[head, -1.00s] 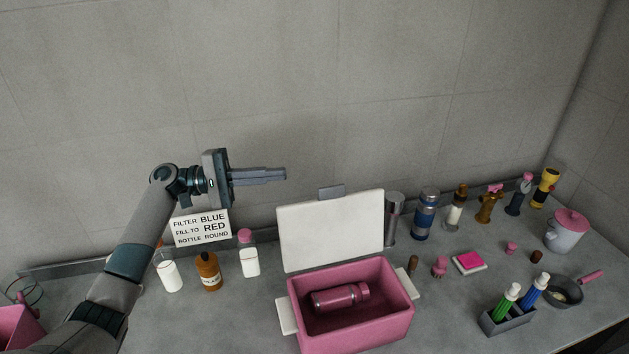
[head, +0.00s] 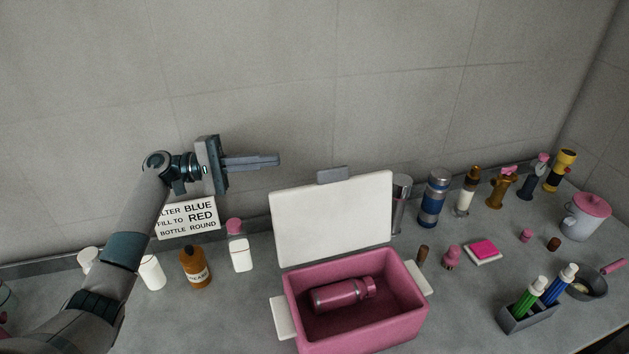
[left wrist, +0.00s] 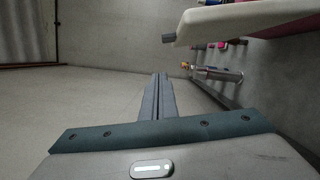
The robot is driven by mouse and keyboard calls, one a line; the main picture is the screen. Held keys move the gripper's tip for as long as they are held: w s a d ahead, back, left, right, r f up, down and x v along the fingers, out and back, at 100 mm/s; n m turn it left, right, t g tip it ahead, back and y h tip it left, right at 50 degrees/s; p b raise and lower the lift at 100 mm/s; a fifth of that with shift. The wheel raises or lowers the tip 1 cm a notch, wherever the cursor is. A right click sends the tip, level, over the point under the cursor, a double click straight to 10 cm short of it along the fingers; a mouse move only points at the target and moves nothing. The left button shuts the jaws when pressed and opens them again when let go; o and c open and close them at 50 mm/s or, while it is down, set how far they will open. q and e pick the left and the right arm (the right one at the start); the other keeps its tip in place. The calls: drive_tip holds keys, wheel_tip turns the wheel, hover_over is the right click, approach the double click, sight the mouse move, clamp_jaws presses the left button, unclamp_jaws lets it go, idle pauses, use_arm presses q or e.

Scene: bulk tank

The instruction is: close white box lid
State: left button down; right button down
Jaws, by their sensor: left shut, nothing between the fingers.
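A pink box (head: 365,332) stands open on the counter, with a pink bottle (head: 342,294) lying inside it. Its white lid (head: 333,220) stands up at the back of the box, with a grey tab (head: 333,175) on its top edge. The lid also shows in the left wrist view (left wrist: 250,18), at the upper right. My left gripper (head: 279,160) is shut and empty, in the air to the left of the lid's upper edge and apart from it. Its closed fingers (left wrist: 159,85) show in the left wrist view. My right gripper is not in view.
A sign (head: 188,218), an amber bottle (head: 195,268) and a white bottle (head: 240,252) stand left of the box. A blue canister (head: 434,198), a pen holder (head: 527,317) and a pan (head: 588,285) are on the right. A wall rises behind.

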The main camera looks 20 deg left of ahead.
use_arm(q)
wheel_tip(320, 180, down, 3)
drive_tip(key=shift+b, duration=1.15)
drive_tip(key=shift+w+r, duration=0.1)
drive_tip(key=d+r+p, duration=0.1)
drive_tip(key=d+p, duration=0.7)
drive_tip(key=d, duration=0.3)
drive_tip(key=shift+w+d+r, duration=0.15)
drive_tip(key=shift+d+r, duration=0.1)
